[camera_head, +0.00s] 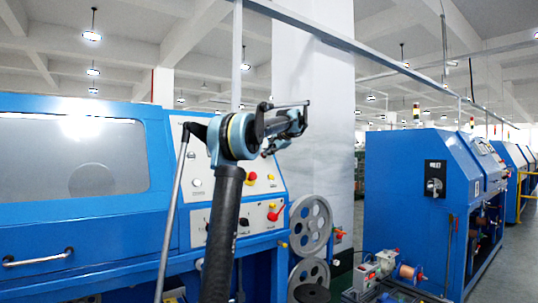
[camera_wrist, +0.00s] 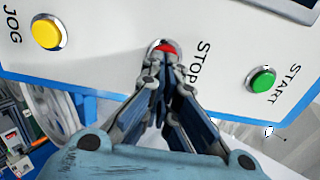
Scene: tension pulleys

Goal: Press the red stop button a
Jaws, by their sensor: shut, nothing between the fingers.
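The red stop button (camera_wrist: 166,47) sits in a silver ring on a white panel (camera_wrist: 110,55), with the word STOP beside it in the wrist view. My gripper (camera_wrist: 160,64) is shut and empty. Its fingertips are right at the red button and overlap its lower edge in that view. I cannot tell whether they touch it. In the head view my gripper (camera_head: 268,149) is partly hidden by my arm, in front of the blue machine's panel (camera_head: 268,189). I cannot tell there which button it faces.
A yellow JOG button (camera_wrist: 46,33) is left of the red one and a green START button (camera_wrist: 262,80) is right. In the head view, grey pulleys (camera_head: 311,222) stand right of the near blue machine (camera_head: 80,230). Another blue machine (camera_head: 400,205) stands farther right.

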